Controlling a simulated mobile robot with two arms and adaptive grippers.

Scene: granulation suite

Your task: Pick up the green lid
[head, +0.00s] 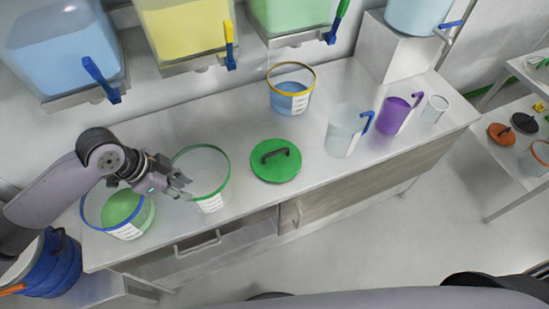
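The green lid (276,161) is round with a dark arched handle on top. It lies flat on the grey bench top, near the middle of the front edge. My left gripper (187,187) is at the left, over the near left side of a clear bucket with a green rim (224,188). It looks open and empty, with its fingers apart, and is clearly apart from the lid. The bucket stands between the gripper and the lid. My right gripper is not in view.
A green-filled bucket with a blue rim (90,218) stands below my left arm. Behind the lid is a yellow-rimmed bucket (313,78). A clear jug (341,136) and purple jug (392,118) stand right. Tapped containers (185,30) overhang the back. Bench around the lid is free.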

